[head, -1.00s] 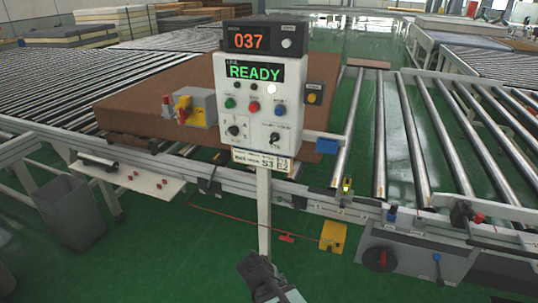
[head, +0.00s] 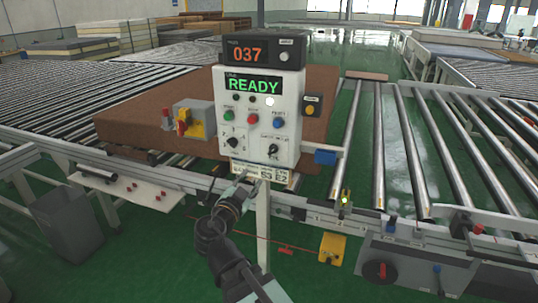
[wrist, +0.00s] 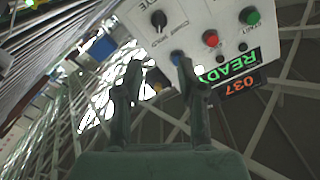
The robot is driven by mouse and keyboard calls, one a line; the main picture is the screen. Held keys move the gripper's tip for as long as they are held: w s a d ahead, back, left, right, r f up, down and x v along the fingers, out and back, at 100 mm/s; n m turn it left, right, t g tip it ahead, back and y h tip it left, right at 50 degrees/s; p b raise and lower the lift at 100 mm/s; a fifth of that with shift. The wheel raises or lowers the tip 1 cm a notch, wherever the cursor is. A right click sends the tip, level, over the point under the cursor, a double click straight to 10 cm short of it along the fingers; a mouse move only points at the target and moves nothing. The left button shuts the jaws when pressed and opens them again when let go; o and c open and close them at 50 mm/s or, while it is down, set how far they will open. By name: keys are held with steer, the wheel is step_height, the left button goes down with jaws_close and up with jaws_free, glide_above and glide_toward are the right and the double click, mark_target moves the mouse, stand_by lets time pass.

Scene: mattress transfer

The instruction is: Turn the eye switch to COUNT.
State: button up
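The white control panel (head: 258,118) stands on a post in the middle of the head view, with READY in green. Two black rotary knobs are low on it: a left knob (head: 234,142) and a right knob (head: 274,149). The right knob (wrist: 158,19) also shows upside down in the wrist view. My gripper (wrist: 158,66) has its two fingers apart with nothing between them. In the head view it is below the panel's lower edge, apart from both knobs.
Green (head: 229,116), red (head: 253,118) and blue (head: 279,123) buttons sit just above the knobs. A label plate (head: 259,173) hangs under the panel. A brown mattress (head: 140,108) lies behind it. A roller conveyor (head: 400,140) runs on the right, with a yellow box (head: 332,248) below.

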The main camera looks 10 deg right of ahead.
mark_target(271, 152)
steer(key=p+x, duration=0.5)
steer(key=x, duration=1.1)
steer(key=shift+w+r, duration=0.1)
steer(key=shift+w, duration=0.1)
steer(key=shift+w+d+p, duration=0.3)
steer(key=shift+w+d, duration=0.05)
steer(key=shift+w, duration=0.1)
steer(key=shift+c, duration=0.3)
jaws_close()
